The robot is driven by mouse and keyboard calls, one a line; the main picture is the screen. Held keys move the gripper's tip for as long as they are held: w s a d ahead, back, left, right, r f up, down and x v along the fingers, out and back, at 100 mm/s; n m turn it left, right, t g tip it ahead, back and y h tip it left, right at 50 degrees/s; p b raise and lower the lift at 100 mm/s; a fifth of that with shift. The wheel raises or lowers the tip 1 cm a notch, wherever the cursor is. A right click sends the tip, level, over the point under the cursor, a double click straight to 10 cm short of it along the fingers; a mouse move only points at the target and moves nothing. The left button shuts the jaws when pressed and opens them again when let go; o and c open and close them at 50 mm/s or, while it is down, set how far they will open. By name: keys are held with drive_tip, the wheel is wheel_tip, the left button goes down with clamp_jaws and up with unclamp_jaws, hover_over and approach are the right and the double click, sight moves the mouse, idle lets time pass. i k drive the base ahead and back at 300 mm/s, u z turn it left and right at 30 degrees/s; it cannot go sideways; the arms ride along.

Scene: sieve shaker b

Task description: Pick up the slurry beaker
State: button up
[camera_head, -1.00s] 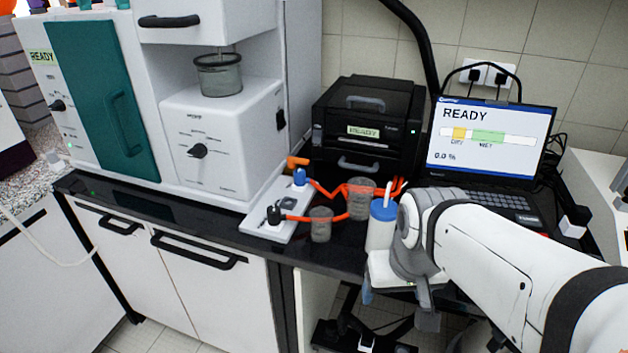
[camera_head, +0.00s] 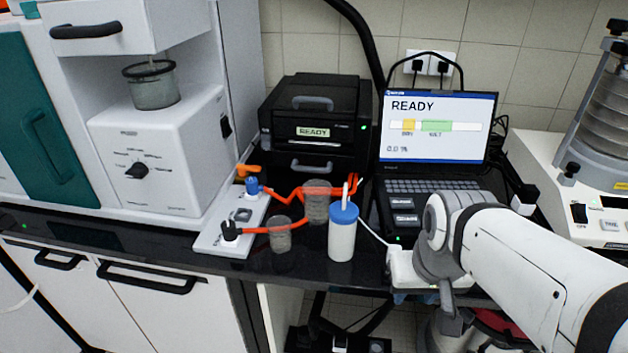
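No label marks the slurry beaker. A beaker with grey-green contents (camera_head: 151,86) stands under the stirrer of the white machine at upper left. Two smaller beakers with grey contents stand on the black bench: a front one (camera_head: 281,236) and a back one (camera_head: 316,203), with orange tubing at them. I cannot tell which is the slurry beaker. My gripper (camera_head: 412,274) is at the bench's front edge, right of the beakers and apart from them. Its fingers are mostly hidden by my wrist, so its opening does not show.
A white bottle with a blue lid (camera_head: 342,238) stands between the small beakers and my gripper. A white valve plate (camera_head: 220,240) lies left of them. Behind are a black device (camera_head: 315,120) and a laptop (camera_head: 437,130). A sieve shaker (camera_head: 606,115) stands at right.

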sight(279, 228)
drive_tip(key=z, duration=1.5)
drive_tip(key=k, duration=2.2)
drive_tip(key=u, duration=1.65)
drive_tip(key=i, duration=1.5)
drive_tip(key=u, duration=0.05)
